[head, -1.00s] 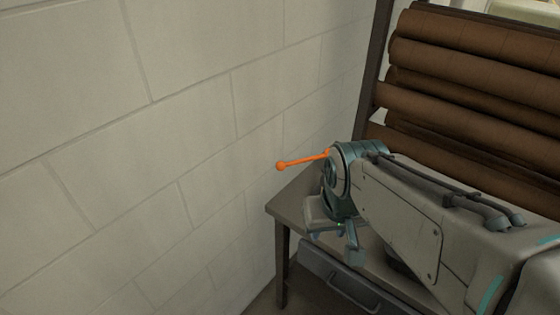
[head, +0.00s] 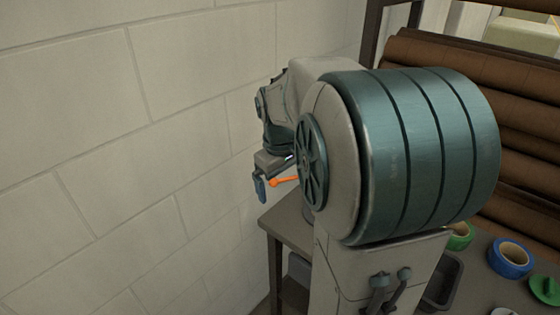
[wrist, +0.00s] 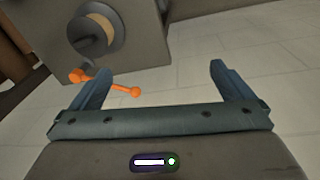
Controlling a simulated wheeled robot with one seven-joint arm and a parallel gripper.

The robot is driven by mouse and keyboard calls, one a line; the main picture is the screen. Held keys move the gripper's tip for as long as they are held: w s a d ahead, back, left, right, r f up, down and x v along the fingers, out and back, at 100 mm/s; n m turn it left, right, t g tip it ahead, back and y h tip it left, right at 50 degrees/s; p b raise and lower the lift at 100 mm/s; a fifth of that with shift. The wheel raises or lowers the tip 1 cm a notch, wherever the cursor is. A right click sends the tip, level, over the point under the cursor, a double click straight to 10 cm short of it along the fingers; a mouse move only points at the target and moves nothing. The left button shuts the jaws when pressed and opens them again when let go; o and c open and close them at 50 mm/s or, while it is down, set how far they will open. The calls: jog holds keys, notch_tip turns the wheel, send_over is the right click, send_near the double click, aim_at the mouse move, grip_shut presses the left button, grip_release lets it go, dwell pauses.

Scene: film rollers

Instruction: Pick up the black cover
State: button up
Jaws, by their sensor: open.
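I cannot make out a black cover for certain in either view. In the wrist view a dark grey round piece (wrist: 84,47) with a tan centre sits on the face of a grey box (wrist: 40,45) at the upper left; I cannot tell whether it is the cover. My gripper (wrist: 160,70) is open, with nothing between its two blue-grey fingers. In the head view my gripper (head: 267,183) hangs near the wall, left of the table's corner, partly hidden by my arm. An orange rod with a ball end (head: 274,183) shows beside it.
A dark table (head: 292,233) stands behind my arm. On its right lie a black tray (head: 455,283), a green tape roll (head: 460,238) and a blue tape roll (head: 512,257). Brown rolls (head: 515,125) fill a rack behind. A block wall (head: 120,130) is close on the left.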

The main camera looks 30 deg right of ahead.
jog(key=w+d+f+n+g+y+p, duration=0.1)
jog(key=w+d, duration=0.2)
jog(key=d, duration=0.6)
jog(key=w+d+f+n+p, duration=0.1)
jog(key=w+d+f, duration=0.15)
jog(key=d, duration=0.65)
jog(key=f, duration=0.7)
jog(key=shift+w+d+f+p, duration=0.25)
jog(key=shift+f+p, duration=0.1)
jog(key=shift+s+f+p, duration=0.15)
jog(key=shift+f+p, duration=0.45)
jog(key=shift+f, duration=2.35)
jog(key=c, duration=0.7)
